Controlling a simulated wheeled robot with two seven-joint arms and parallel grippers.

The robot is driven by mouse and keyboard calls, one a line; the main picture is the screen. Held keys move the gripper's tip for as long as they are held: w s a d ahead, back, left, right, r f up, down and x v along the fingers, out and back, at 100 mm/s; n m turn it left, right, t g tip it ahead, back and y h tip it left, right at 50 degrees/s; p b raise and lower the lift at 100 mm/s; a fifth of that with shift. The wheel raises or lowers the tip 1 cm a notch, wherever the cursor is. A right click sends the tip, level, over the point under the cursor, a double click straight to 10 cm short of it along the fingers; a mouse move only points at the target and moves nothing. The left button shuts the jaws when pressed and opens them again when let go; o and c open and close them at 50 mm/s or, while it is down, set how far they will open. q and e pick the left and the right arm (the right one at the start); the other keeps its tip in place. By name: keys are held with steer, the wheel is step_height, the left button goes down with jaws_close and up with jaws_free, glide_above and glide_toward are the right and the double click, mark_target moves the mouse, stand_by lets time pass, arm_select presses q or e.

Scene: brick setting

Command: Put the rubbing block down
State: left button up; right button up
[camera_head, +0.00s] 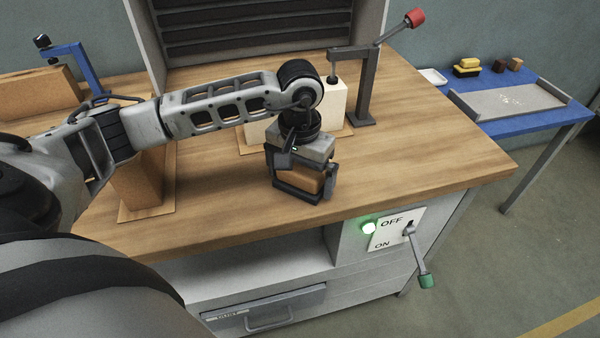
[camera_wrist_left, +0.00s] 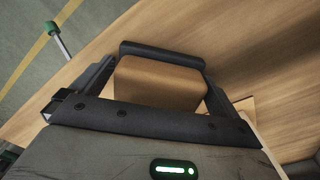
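My left gripper (camera_head: 302,186) is over the front of the wooden bench, pointing down. It is shut on the rubbing block (camera_head: 307,180), a brown block with its sides between the dark fingers. The wrist view shows the brown block (camera_wrist_left: 160,84) between the two fingers, with a dark bar along its far edge. The gripper hides part of the block. The block is at or just above the bench top; I cannot tell whether it touches. My right gripper is out of view.
A cream block (camera_head: 337,100) stands behind the gripper beside a red-handled clamp (camera_head: 365,80). A brown block (camera_head: 140,185) stands left on the bench (camera_head: 430,150). Bench top right of the gripper is clear. An OFF/ON switch panel (camera_head: 385,240) is on the front. A blue table (camera_head: 500,125) stands right.

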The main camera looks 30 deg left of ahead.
mark_target(300, 167)
arm_select(q)
steer(key=shift+r+p, duration=0.25)
steer(key=shift+p, duration=0.05)
step_height(300, 167, up, 11)
steer(key=shift+f+b, duration=0.2)
steer(key=shift+b, duration=0.65)
steer(key=shift+r, duration=0.65)
